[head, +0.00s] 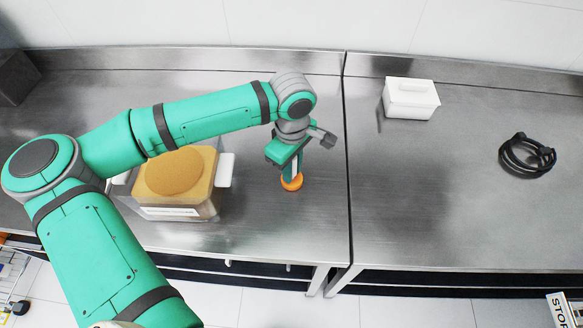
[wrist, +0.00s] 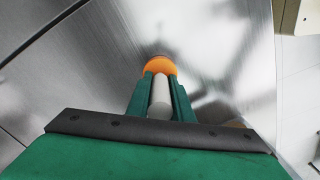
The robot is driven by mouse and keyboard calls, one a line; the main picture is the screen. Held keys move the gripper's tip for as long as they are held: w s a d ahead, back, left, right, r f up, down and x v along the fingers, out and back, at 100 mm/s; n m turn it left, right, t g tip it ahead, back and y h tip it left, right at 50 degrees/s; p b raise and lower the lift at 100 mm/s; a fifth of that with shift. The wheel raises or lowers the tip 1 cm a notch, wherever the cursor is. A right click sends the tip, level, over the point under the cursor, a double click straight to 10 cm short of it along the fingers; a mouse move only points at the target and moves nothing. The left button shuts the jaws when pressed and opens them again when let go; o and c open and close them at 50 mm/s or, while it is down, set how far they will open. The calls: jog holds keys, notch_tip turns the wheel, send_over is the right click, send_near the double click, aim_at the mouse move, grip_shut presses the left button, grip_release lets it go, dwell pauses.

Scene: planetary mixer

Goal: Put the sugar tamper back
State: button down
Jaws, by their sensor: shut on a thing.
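The sugar tamper, with an orange disc end (head: 292,182) and a pale grey handle, is in my gripper (head: 290,165). In the wrist view the orange disc (wrist: 160,66) shows beyond my fingertips (wrist: 161,85), and the pale handle lies between the two green fingers. My gripper is shut on the handle and points down at the steel table. The disc is close to the table top; I cannot tell if it touches. A clear container (head: 215,205) of brown sugar stands just left of my gripper. A round mark shows on the sugar (head: 173,172).
A white lidded box (head: 410,98) and a coiled black cable (head: 527,156) are on the right table (head: 440,210). A narrow seam parts the two steel tables. The left table (head: 310,235) is clear in front of my gripper.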

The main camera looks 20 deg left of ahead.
jog(key=shift+f, duration=0.1)
jog(key=c, duration=1.6)
grip_release()
jog(key=shift+o, duration=0.2)
notch_tip(320, 180, up, 12)
jog(key=shift+r, duration=0.15)
